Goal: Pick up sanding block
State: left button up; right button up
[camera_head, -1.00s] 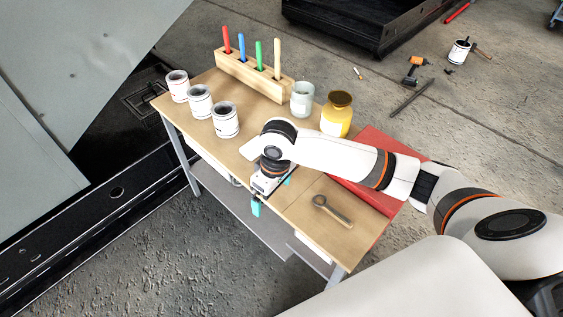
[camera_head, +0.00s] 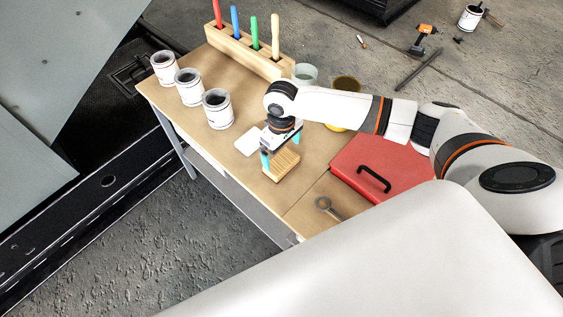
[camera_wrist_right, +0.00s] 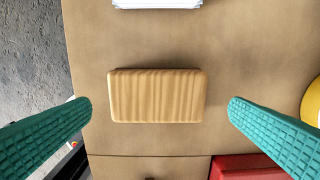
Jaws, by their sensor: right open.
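The sanding block is a light wooden block (camera_head: 283,164) with a striped grain, lying on the workbench (camera_head: 175,112) near its front edge. In the right wrist view the block (camera_wrist_right: 157,96) lies centred between the fingers, with a gap on each side. My right gripper (camera_head: 281,150) is open above the block, its teal fingers to either side. In the right wrist view the gripper (camera_wrist_right: 160,120) is empty. I cannot tell its exact height above the block. My left gripper is not in view.
A white sheet or pad (camera_head: 246,141) lies just left of the block. Three cans (camera_head: 218,110) stand left, and a wooden rack (camera_head: 245,50) with coloured sticks stands behind. A red toolbox (camera_head: 385,165) and a wrench (camera_head: 326,207) lie to the right. A yellow jar (camera_head: 346,84) is partly hidden by my arm.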

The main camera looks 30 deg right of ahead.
aim_at(281, 161)
jog(key=f, duration=0.3)
jog(key=shift+s+a+f, duration=0.1)
jog(key=shift+s+f, duration=0.1)
jog(key=shift+f, duration=0.75)
jog(key=c, duration=0.7)
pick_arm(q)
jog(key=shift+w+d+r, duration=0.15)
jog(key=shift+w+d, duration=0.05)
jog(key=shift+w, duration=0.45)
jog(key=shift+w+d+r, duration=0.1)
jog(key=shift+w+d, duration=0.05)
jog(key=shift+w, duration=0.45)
pick_arm(e)
notch_tip(281, 161, up, 10)
jog(key=shift+r, duration=0.1)
